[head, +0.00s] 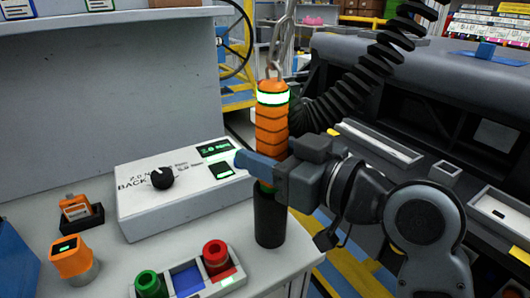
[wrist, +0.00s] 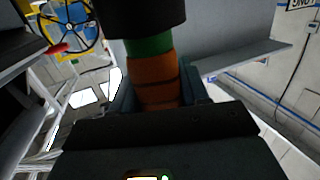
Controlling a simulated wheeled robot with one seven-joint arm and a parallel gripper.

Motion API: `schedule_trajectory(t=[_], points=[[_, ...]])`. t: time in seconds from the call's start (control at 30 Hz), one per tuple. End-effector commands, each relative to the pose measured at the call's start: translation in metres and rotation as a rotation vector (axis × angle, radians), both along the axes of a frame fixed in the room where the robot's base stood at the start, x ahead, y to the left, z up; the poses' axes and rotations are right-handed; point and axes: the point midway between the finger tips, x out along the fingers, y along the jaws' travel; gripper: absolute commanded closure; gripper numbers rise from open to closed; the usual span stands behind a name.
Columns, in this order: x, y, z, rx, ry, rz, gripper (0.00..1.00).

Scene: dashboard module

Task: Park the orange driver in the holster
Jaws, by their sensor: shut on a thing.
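The orange driver (head: 271,125) stands upright near the right edge of the grey bench, with a lit white-green band near its top and a metal hook above. My gripper (head: 262,168) is shut around its lower orange body, coming from the right. In the wrist view the orange body (wrist: 153,72) sits between both fingers of my gripper (wrist: 156,92), with a green ring beyond it. A black cylinder (head: 270,220) is directly below the driver at the bench edge. I cannot tell whether it is the holster or the driver's own lower end.
A white control box (head: 175,205) with a black knob stands to the left. A tray (head: 232,284) with green and red pieces is in front, and an orange-topped piece (head: 72,257) is at left. A black coiled hose (head: 365,80) hangs close behind my gripper.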

Motion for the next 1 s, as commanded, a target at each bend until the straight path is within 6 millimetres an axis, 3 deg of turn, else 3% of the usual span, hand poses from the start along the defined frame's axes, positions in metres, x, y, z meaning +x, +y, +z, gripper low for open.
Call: schedule_trajectory(t=[0.43,0.47,0.73,1.0], points=[[-0.0001,0.0002,-0.0036,0.000,0.000,0.001,1.00],[-0.0001,0.0003,-0.0028,0.000,0.000,0.001,0.53],[-0.0001,0.0002,-0.0025,0.000,0.000,0.000,0.27],[-0.0005,-0.0009,-0.0038,-0.001,0.002,0.000,0.26]])
